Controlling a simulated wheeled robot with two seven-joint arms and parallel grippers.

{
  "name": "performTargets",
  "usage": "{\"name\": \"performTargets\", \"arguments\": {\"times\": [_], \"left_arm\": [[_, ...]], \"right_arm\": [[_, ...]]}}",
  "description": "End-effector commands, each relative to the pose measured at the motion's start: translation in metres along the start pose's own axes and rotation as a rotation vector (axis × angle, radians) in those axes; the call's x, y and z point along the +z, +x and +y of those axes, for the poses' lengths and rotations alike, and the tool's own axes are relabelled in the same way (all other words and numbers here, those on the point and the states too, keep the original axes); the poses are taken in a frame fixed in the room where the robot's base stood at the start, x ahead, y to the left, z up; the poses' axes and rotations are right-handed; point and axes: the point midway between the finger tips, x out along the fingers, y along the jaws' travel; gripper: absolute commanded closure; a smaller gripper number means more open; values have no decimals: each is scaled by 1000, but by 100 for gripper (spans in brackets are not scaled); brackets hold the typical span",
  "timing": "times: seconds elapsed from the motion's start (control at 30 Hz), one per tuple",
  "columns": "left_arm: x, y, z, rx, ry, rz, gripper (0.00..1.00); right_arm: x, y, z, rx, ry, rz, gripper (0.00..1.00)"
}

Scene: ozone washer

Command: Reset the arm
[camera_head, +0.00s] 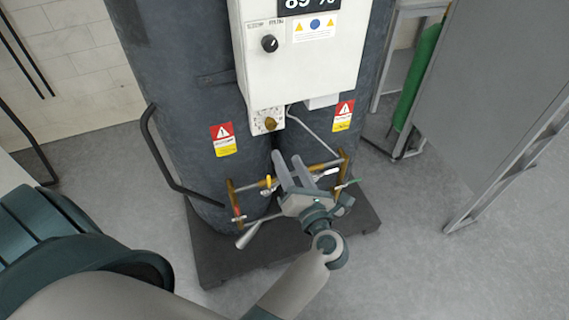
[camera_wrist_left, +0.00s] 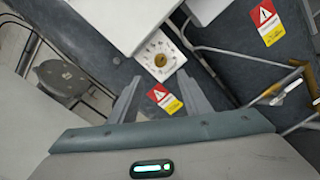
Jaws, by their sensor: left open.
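My left gripper (camera_head: 286,158) is open and empty, in front of the lower part of the ozone washer's dark tanks (camera_head: 185,90). Its fingers point up toward the tanks, over the brass-coloured pipework (camera_head: 238,205). I cannot tell whether it touches the pipes. In the left wrist view the two fingers (camera_wrist_left: 158,80) stand apart, with a red and yellow warning label (camera_wrist_left: 164,98) showing between them. A white control box (camera_head: 300,60) with a black knob (camera_head: 270,43) is above the gripper. A small dial plate (camera_wrist_left: 160,55) is just beyond the fingers. My right gripper is not in view.
A dark bent rail (camera_head: 165,165) stands at left. A green cylinder (camera_head: 417,80) and grey panel (camera_head: 480,110) are at right. The floor (camera_head: 420,260) at lower right is clear.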

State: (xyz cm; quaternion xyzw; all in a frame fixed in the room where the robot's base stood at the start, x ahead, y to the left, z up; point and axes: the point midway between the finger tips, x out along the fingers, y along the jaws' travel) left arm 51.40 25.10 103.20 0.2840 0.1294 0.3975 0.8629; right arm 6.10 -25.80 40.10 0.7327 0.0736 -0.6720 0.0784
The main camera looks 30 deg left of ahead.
Motion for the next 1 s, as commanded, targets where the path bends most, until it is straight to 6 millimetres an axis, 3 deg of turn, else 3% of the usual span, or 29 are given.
{"name": "performTargets", "arguments": {"times": [0.3, 0.67, 0.77, 0.87, 1.0], "left_arm": [[0, 0, 0, 0, 0, 0, 56], [-4, 0, -8, 0, 58, -32, 56], [-11, 0, -25, -4, 165, -95, 56], [-24, -3, -55, -20, 343, -198, 56], [-63, -18, -119, -78, 688, -395, 56]], "right_arm": [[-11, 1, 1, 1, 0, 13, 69], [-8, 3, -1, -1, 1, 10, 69], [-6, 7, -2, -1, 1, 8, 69], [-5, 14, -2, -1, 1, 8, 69], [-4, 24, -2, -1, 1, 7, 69]]}}
